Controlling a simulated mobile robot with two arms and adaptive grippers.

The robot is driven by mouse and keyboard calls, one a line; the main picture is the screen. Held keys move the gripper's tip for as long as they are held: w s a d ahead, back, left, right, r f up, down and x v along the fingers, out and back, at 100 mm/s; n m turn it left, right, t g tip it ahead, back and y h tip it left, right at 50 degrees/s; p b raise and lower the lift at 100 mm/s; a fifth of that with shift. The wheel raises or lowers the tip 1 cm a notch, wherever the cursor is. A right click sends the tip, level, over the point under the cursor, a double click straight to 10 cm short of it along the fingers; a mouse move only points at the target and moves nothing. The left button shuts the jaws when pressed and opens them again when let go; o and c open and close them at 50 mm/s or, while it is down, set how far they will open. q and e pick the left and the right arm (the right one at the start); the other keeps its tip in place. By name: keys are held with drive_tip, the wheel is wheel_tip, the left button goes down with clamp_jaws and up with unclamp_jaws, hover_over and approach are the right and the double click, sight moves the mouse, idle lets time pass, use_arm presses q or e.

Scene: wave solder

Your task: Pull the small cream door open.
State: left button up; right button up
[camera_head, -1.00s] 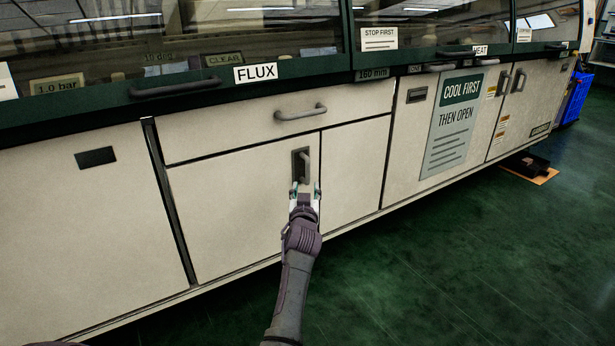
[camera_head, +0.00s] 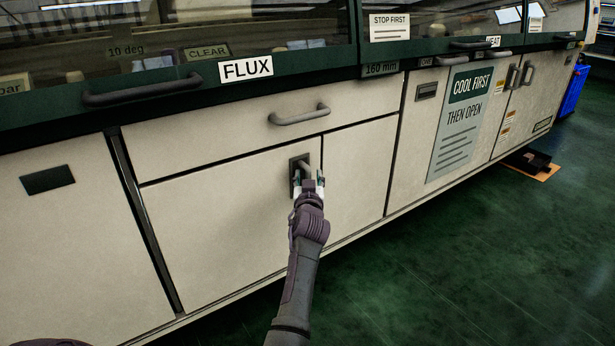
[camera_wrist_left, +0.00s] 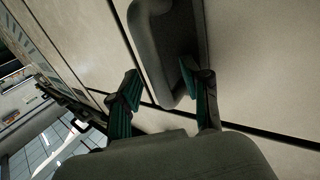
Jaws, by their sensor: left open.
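The small cream door (camera_head: 225,220) is shut, flush with the machine front under the drawer. Its upright grey handle (camera_head: 297,166) stands on a dark plate near the door's upper right corner. My left gripper (camera_head: 309,180) is at the handle and partly hides its lower part. In the left wrist view the open fingers (camera_wrist_left: 160,72) lie on either side of the handle (camera_wrist_left: 152,40), with room visible beside it. I cannot tell whether either finger touches it. My right gripper is not in view.
A cream drawer (camera_head: 240,125) with a grey bar handle (camera_head: 299,115) sits just above the door. A narrow cream panel (camera_head: 358,170) adjoins it on the right. The green floor (camera_head: 450,270) in front is clear. A dark object (camera_head: 527,160) lies on the floor farther right.

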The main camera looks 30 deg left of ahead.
use_arm(q)
clamp_jaws()
drive_tip(key=shift+d, duration=0.2)
idle(0.3)
